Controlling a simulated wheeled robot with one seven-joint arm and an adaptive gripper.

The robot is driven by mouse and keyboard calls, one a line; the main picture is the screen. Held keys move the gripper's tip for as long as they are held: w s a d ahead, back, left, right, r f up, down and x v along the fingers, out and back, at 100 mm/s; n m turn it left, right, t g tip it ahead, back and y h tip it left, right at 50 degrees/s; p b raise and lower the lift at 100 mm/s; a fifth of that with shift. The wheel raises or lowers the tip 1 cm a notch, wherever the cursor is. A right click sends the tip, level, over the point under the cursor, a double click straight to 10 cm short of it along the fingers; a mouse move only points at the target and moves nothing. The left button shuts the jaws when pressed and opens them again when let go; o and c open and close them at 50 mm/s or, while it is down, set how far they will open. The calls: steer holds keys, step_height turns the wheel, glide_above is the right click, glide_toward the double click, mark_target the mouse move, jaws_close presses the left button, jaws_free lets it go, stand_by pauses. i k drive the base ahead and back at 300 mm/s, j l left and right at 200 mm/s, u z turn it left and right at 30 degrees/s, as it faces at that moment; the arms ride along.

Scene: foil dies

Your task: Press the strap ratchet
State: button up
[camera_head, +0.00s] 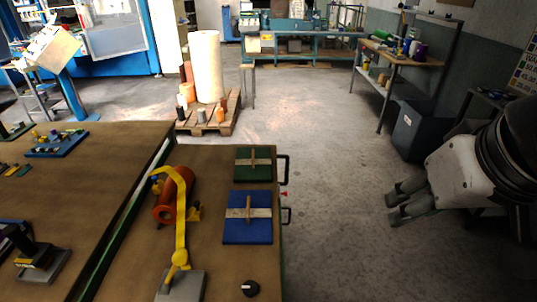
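A yellow strap (181,215) runs over an orange-red cylinder (173,195) on the brown table and down to a grey base plate (181,287). A yellow rounded fitting with a short lever (179,260) sits at the strap's near end, by the plate. A smaller yellow piece (195,212) sits at the cylinder's right side. Which of these yellow parts is the ratchet I cannot tell for sure. My gripper (392,206) is at the right, over the floor, well away from the table. Its two fingers are apart, point left, and hold nothing.
Green (241,172) and blue (236,234) plates with handles lie right of the cylinder. A black knob (250,288) is at the near edge. Black handles (285,215) stick out from the table's right side. The floor (330,180) between table and gripper is clear.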

mark_target(180, 257)
steer(key=l+u, duration=0.1)
steer(key=l, duration=1.5)
steer(key=k+l+u, duration=0.15)
steer(key=l, duration=0.65)
steer(key=l+u, duration=0.15)
steer(key=u, duration=1.6)
steer(key=i+l, duration=0.3)
steer(key=i, duration=0.2)
steer(key=i+l+z, duration=0.15)
steer(key=i+l, duration=0.15)
steer(key=i, duration=0.15)
